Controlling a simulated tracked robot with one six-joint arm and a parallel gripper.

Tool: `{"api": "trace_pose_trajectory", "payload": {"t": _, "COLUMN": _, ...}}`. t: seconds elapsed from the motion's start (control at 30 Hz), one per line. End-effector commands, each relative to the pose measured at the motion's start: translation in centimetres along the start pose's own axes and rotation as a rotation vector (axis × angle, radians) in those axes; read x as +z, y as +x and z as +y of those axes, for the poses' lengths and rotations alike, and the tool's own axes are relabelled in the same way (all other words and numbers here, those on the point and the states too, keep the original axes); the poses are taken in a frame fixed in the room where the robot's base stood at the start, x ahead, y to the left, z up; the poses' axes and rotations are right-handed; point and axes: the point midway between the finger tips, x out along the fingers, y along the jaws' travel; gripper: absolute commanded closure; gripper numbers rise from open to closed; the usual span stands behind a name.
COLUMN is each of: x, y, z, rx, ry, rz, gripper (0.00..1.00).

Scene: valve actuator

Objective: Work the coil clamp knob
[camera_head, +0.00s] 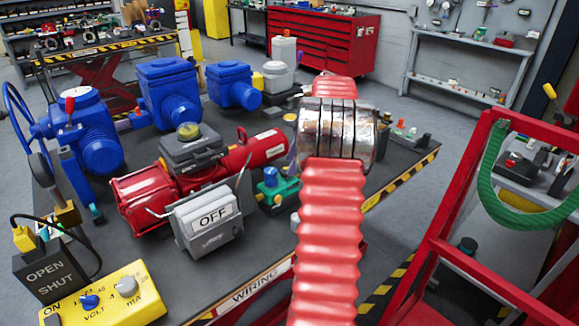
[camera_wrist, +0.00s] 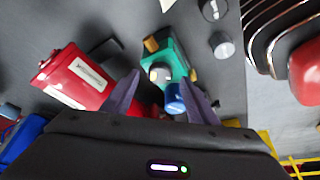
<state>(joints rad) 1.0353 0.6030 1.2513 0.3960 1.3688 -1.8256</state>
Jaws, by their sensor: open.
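A small green valve body (camera_head: 275,198) stands on the dark bench, right of the red actuator cylinder. It also shows in the wrist view (camera_wrist: 178,58), with a brass fitting (camera_wrist: 152,44), a pale round part (camera_wrist: 160,73) and a blue cylindrical part (camera_wrist: 175,99). The blue part (camera_head: 270,176) may be the coil clamp knob; I cannot tell for sure. My gripper (camera_wrist: 165,76) is open, its two purple-grey fingers on either side of the green valve and blue part in the wrist view. Contact cannot be told. My arm hides most of the gripper in the head view.
The red actuator (camera_head: 150,195) and grey OFF box (camera_head: 208,222) stand left of the valve. Blue valves (camera_head: 168,90) stand behind. A yellow meter (camera_head: 105,295) is at front left. A red frame with a green hose (camera_head: 495,200) stands at right.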

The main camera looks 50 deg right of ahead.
Motion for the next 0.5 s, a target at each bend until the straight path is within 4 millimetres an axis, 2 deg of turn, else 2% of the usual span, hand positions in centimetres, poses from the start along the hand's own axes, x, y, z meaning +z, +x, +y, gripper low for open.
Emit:
{"api": "trace_pose_trajectory", "payload": {"t": 0.2, "x": -0.1, "y": 2.1, "z": 0.0, "rx": -0.001, "ry": -0.001, "rz": 0.0, "gripper": 0.47}}
{"api": "trace_pose_trajectory", "payload": {"t": 0.5, "x": -0.1, "y": 2.5, "z": 0.0, "rx": 0.0, "ry": -0.001, "rz": 0.0, "gripper": 0.47}}
